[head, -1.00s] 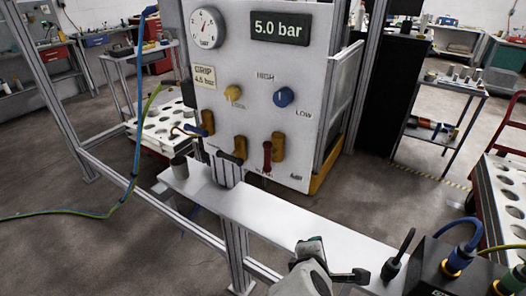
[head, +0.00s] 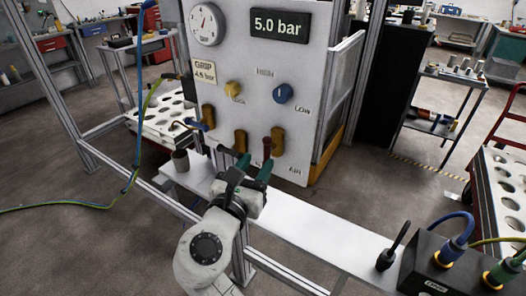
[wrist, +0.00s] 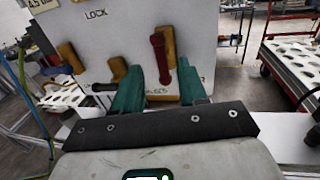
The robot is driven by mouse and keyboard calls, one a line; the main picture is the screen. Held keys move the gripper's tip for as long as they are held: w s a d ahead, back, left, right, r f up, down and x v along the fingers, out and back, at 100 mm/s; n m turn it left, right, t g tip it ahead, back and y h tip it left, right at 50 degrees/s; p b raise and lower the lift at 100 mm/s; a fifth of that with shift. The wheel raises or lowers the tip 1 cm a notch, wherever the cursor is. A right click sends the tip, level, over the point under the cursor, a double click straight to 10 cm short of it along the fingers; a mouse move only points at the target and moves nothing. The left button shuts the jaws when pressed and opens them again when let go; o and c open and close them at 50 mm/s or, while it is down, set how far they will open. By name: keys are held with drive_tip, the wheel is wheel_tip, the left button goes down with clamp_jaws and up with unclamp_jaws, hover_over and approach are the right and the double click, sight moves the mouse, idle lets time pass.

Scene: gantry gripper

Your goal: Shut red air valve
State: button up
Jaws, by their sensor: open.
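The red air valve's handle (head: 267,148) is on the lower part of the white panel, beside an orange-brown block (head: 278,141). It points up and down, and also shows in the wrist view (wrist: 160,55). My gripper (head: 254,164) is in front of the panel, just below the handle in the head view. Its two green fingers are apart and empty. In the wrist view the handle appears between the fingertips (wrist: 159,68); I cannot tell how far they are from it. The handle's lower end and the label below it are partly hidden in the head view.
A blue handle (head: 197,125) and a dark handle (head: 228,151) sit to the left on the panel. Above are a yellow knob (head: 233,88), a blue knob (head: 283,93) and a gauge (head: 206,24). A white shelf (head: 310,232) runs below, with a black connector box (head: 440,262) at right.

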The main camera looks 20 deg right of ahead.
sight(266, 150)
drive_tip(key=shift+x, duration=2.3)
clamp_jaws()
